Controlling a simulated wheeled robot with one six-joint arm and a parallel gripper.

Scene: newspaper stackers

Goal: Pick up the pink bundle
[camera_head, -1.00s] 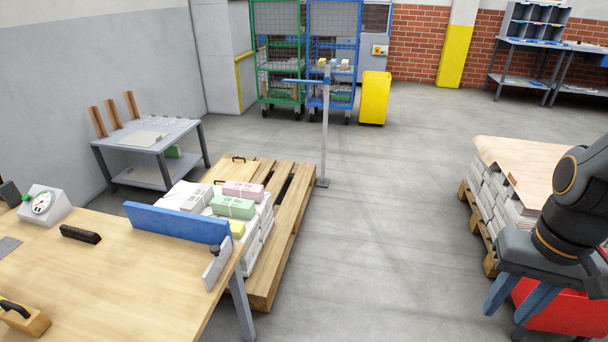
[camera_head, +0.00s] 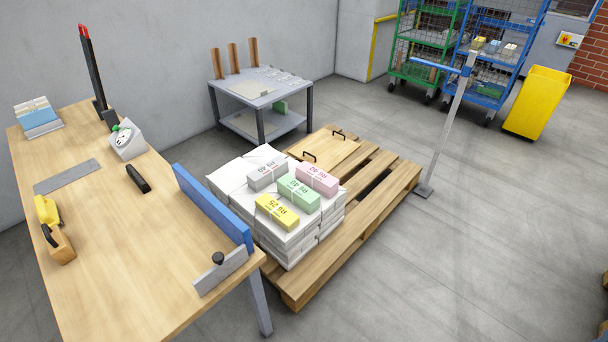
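The pink bundle (camera_head: 317,179) lies on top of a white paper stack (camera_head: 229,179), at the stack's far right corner. A green bundle (camera_head: 299,193) lies close beside it on the near side. A grey bundle (camera_head: 267,175) lies to its left, and a yellow bundle (camera_head: 277,211) lies nearer to me. The bundles are tied with light string and carry printed labels. My gripper is outside the current view.
The stack stands on a wooden pallet (camera_head: 376,207) with a handled board (camera_head: 323,154). A wooden table (camera_head: 110,240) with a blue fence (camera_head: 212,207) borders it at left. A post (camera_head: 447,130) stands beyond the pallet. Floor at right is clear.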

